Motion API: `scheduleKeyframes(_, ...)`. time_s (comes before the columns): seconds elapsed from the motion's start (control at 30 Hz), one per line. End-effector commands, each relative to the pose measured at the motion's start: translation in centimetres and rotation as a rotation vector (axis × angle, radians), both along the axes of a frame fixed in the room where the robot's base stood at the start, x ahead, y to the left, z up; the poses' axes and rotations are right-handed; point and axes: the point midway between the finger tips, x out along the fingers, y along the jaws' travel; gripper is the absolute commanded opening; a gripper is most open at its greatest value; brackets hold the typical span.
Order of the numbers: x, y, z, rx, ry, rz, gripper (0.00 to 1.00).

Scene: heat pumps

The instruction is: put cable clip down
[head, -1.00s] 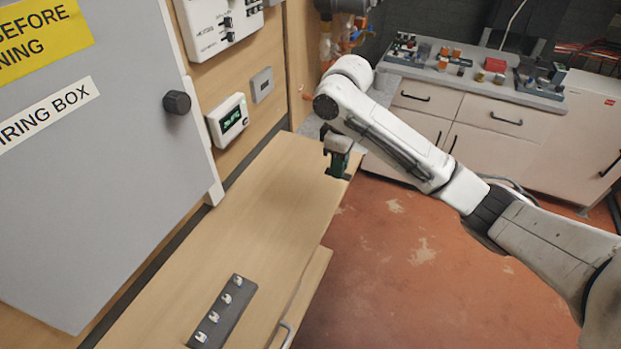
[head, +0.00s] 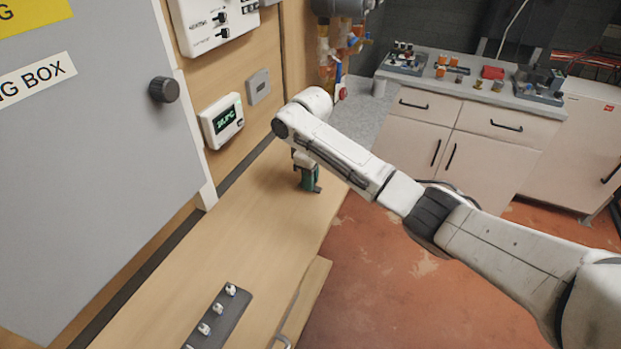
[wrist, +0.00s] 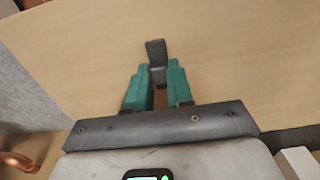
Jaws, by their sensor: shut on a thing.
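My gripper (head: 308,182) points down over the far end of the wooden bench top in the head view. In the wrist view its two teal fingers (wrist: 154,88) are shut on a small dark grey piece, the cable clip (wrist: 156,50), which sticks out past the fingertips. Pale wood fills the view beyond it. In the head view the clip is too small and too hidden by the gripper to make out. I cannot tell whether it touches the wood.
The bench top (head: 205,262) is clear around my gripper. A dark strip with several small white pieces (head: 218,318) lies at its near end. A grey cabinet door (head: 90,160) and a thermostat (head: 222,120) are on the left. A grey-topped counter (head: 460,85) stands behind.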

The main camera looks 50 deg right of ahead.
Motion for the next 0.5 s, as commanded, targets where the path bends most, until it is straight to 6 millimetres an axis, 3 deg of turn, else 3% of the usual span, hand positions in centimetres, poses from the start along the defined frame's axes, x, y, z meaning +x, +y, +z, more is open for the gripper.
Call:
scheduleKeyframes(0.43, -0.01, 0.02, -0.86, 0.001, -0.001, 0.0, 0.0)
scheduleKeyframes(0.47, 0.0, 0.0, -0.77, 0.0, -0.001, 0.0, 0.24)
scheduleKeyframes(0.5, 0.0, 0.0, -0.75, 0.0, -0.001, 0.0, 0.28)
